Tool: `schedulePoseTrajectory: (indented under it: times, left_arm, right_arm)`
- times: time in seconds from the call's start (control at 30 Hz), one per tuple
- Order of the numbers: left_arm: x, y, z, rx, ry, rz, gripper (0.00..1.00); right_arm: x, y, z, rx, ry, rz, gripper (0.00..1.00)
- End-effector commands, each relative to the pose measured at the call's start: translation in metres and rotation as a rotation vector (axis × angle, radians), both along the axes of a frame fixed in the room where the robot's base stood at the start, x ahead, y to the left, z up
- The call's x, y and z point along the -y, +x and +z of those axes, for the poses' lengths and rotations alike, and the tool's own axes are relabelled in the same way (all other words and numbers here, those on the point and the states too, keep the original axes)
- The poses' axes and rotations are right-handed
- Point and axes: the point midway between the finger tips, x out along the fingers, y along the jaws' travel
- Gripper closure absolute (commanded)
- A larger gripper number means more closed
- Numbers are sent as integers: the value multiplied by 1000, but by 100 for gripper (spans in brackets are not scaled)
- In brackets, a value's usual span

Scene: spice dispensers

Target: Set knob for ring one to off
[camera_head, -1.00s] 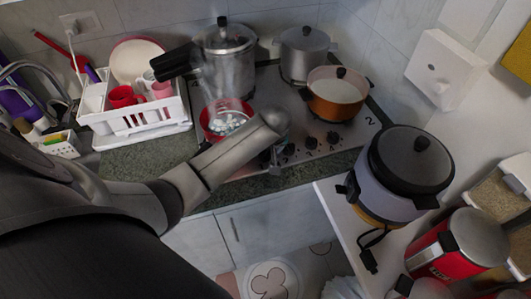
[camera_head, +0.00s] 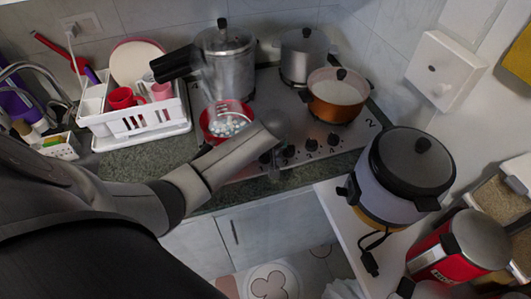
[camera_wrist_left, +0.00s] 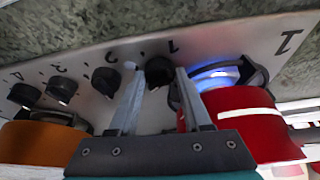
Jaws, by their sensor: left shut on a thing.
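The black knob for ring one (camera_wrist_left: 158,72), beside a printed 1, sits on the steel stove panel. My left gripper (camera_wrist_left: 158,76) has one finger on each side of it and is shut on it. In the head view my left gripper (camera_head: 274,166) is at the front edge of the stove (camera_head: 325,150), and my wrist hides that knob. A blue flame (camera_wrist_left: 216,76) glows at ring one, beneath the red pot (camera_wrist_left: 240,122). The red pot also shows in the head view (camera_head: 208,132), with pale round pieces inside. My right gripper is not in view.
Other black knobs (camera_wrist_left: 105,80) stand in a row beside the held one. An orange pot (camera_head: 337,104), a pressure cooker (camera_head: 226,65) and a grey lidded pot (camera_head: 304,58) stand on the stove. A white dish rack (camera_head: 150,122) is left; a rice cooker (camera_head: 385,193) is right.

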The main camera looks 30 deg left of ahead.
Motion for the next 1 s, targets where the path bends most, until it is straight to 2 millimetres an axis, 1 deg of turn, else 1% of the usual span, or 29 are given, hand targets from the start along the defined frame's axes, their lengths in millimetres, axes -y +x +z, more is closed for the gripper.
schedulePoseTrajectory:
  times: [0.03, 0.2, 0.27, 0.47, 0.67, 0.87, 1.0]
  left_arm:
    - [0, 0, 0, 0, 0, 0, 75]
    - [0, 0, 0, 0, 0, 0, 94]
    - [0, 0, 0, 0, 0, 0, 100]
    - [1, 0, 0, -1, -1, 5, 100]
    - [2, 0, 1, -2, -3, 57, 100]
    - [4, 1, 2, -4, -5, 182, 100]
    - [5, 2, 1, -4, -7, 302, 100]
  right_arm:
    - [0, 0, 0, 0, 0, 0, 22]
    - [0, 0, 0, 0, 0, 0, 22]
    - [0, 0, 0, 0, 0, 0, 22]
    - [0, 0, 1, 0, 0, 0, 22]
    - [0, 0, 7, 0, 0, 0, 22]
    - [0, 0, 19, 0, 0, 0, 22]
    - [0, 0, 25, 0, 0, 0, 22]
